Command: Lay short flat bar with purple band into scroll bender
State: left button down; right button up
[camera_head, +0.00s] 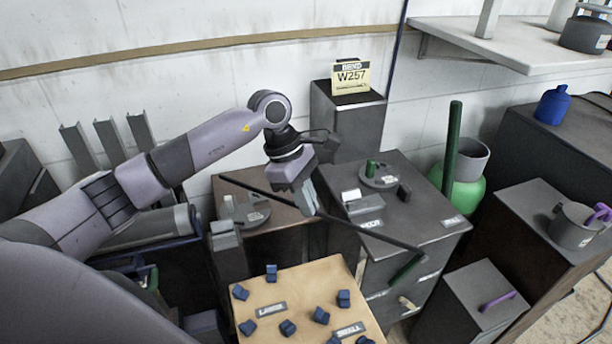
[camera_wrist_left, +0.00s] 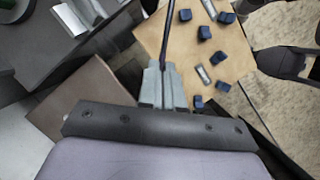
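My left gripper (camera_head: 308,203) is shut on a long thin dark bar (camera_head: 365,231) and holds it in the air, slanting down to the right across the gap between two benches. In the left wrist view the fingers (camera_wrist_left: 163,75) are together on the bar (camera_wrist_left: 167,30), which runs away to the top edge. I cannot make out a purple band on it. A round bending fixture with a green pin (camera_head: 380,175) sits on the grey cabinet (camera_head: 425,205). A similar round fixture (camera_head: 252,212) is on the brown bench, left of the gripper. My right gripper is not in view.
A tan board (camera_head: 300,298) with several blue blocks and label plates lies in front. A green post (camera_head: 452,145) and green tank (camera_head: 465,190) stand right of the cabinet. A W257 sign (camera_head: 350,77) stands on a pedestal behind.

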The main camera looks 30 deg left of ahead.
pick_arm(q)
jog(key=w+a+r+n+t+y, duration=0.1)
jog(key=w+a+r+n+t, duration=0.15)
jog(key=r+n, duration=0.4)
notch_tip(320, 180, down, 12)
jog(key=w+n+b, duration=0.1)
jog(key=n+b, duration=0.1)
jog(key=b, duration=0.4)
jog(key=shift+w+r+t+b, duration=0.15)
jog(key=shift+w+t+b, duration=0.05)
jog(key=shift+t+b, duration=0.15)
jog(key=shift+n, duration=0.25)
jog(key=shift+w+d, duration=0.15)
jog(key=shift+d, duration=0.05)
jog(key=shift+f, duration=0.2)
dwell(0.5)
jog(key=c, duration=1.2)
grip_release()
